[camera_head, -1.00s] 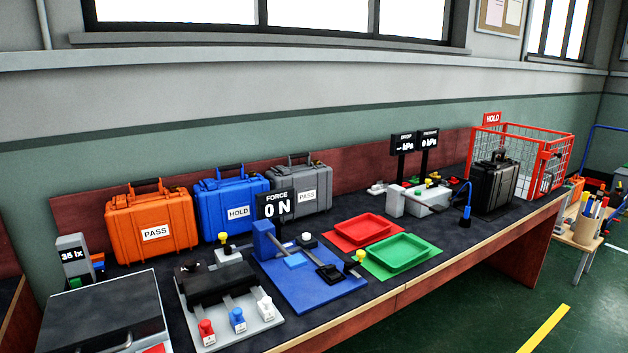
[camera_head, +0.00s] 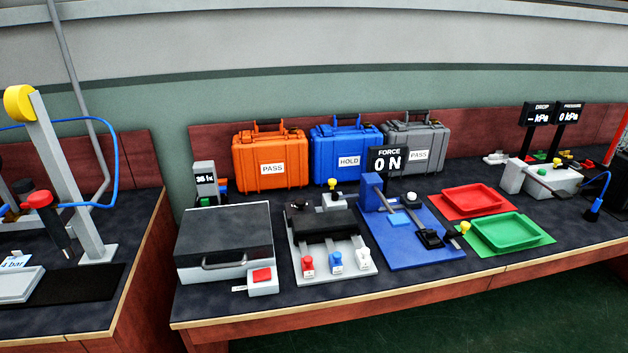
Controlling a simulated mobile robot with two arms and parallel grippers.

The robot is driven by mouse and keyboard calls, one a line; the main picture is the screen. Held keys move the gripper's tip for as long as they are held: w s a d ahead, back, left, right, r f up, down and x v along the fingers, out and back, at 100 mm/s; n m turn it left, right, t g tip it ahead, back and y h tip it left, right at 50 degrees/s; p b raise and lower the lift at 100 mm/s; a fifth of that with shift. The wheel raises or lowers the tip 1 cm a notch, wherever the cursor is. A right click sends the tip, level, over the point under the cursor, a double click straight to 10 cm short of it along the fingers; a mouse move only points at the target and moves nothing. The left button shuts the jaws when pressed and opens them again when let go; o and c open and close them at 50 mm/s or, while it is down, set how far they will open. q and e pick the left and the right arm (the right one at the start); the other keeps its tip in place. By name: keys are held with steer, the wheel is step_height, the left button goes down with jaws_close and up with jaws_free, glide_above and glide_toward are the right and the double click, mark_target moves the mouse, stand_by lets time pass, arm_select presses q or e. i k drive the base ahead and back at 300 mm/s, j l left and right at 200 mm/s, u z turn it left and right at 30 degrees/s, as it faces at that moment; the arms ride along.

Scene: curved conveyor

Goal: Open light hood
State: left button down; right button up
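The light hood (camera_head: 228,228) is a grey box with a dark, flat lid at the left end of the dark bench top. Its lid is down. A curved handle (camera_head: 223,262) runs along its front edge. A small light-meter display (camera_head: 205,176) reading about 35 lx stands behind it. A small white box with a red button (camera_head: 262,276) sits at its front right corner. Neither of my grippers is in the picture.
To the right of the hood stand a grey fixture (camera_head: 333,263) with red, blue and white knobs and a blue force rig (camera_head: 415,250). Orange (camera_head: 270,150), blue (camera_head: 345,143) and grey (camera_head: 430,135) cases line the back. A gap separates a left bench with a press (camera_head: 65,180).

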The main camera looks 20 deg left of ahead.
mark_target(222, 237)
steer(key=u, duration=1.25)
